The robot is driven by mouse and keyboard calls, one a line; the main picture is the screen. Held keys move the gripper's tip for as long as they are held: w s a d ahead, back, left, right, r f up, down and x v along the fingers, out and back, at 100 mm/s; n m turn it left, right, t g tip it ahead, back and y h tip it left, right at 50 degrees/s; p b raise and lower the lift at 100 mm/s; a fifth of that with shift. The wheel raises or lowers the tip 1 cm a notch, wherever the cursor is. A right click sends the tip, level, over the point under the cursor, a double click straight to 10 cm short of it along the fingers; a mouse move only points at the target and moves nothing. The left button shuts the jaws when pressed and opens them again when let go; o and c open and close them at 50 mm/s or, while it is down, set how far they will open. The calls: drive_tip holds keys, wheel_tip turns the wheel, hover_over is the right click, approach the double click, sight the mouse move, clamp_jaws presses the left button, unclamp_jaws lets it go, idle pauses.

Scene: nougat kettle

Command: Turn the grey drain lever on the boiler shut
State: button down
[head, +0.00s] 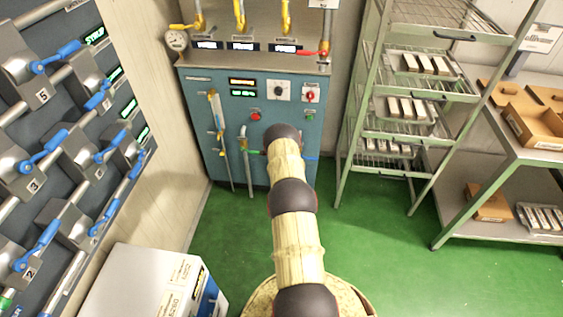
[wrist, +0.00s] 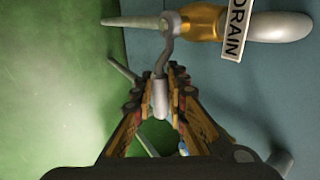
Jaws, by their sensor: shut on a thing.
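In the wrist view the grey drain lever (wrist: 160,104) hangs from a pivot on a brass valve body (wrist: 203,22). It has a bent crank and a cylindrical grip pointing down in the picture. A white tag reading DRAIN (wrist: 236,36) is beside the valve. My gripper (wrist: 157,88) is shut on the lever's grip, with a finger on each side. In the head view the blue boiler cabinet (head: 232,92) stands at the back. My arm covers its lower right part, so the lever and gripper are hidden there.
A wall panel with several blue-handled valves (head: 45,148) is at left, above a white box (head: 140,285). A green rack (head: 385,95) with trays stands right of the boiler. A bench (head: 505,140) with cardboard boxes is at far right. Green floor (head: 390,240) is clear between them.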

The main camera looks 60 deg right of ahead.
idle(0.3)
drive_tip(key=c, duration=2.1)
unclamp_jaws()
drive_tip(key=shift+w, duration=0.1)
drive_tip(key=shift+o, duration=0.2)
drive_tip(key=shift+r, duration=0.1)
drive_tip(key=v, duration=1.1)
drive_tip(key=shift+a+r, duration=0.2)
drive_tip(key=shift+r, duration=0.05)
